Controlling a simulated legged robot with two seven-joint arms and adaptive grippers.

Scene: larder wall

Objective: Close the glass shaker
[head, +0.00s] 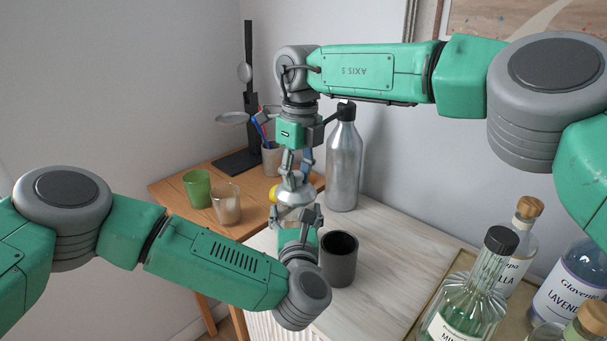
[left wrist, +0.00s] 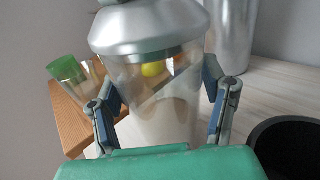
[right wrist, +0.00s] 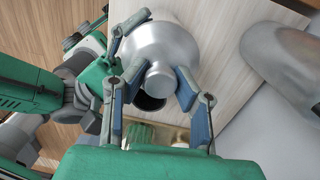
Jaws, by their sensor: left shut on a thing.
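The glass shaker is a clear tumbler (left wrist: 160,105) with a silver domed metal lid (left wrist: 150,28). The lid (head: 293,196) sits at the tumbler's mouth; whether it is fully seated I cannot tell. My left gripper (head: 298,218) is shut on the tumbler, one finger on each side, and hides much of it in the head view. My right gripper (head: 296,170) is directly above, pointing down. In the right wrist view its fingers stand either side of the lid's small cap (right wrist: 158,77), with gaps showing, so it looks open.
A dark grey cup (head: 339,262) stands close right of the shaker. A tall silver bottle (head: 343,165) stands behind. A green cup (head: 197,188) and a glass (head: 226,207) are at left. Several bottles (head: 465,305) fill the tray at right. The pale counter (head: 400,240) between is clear.

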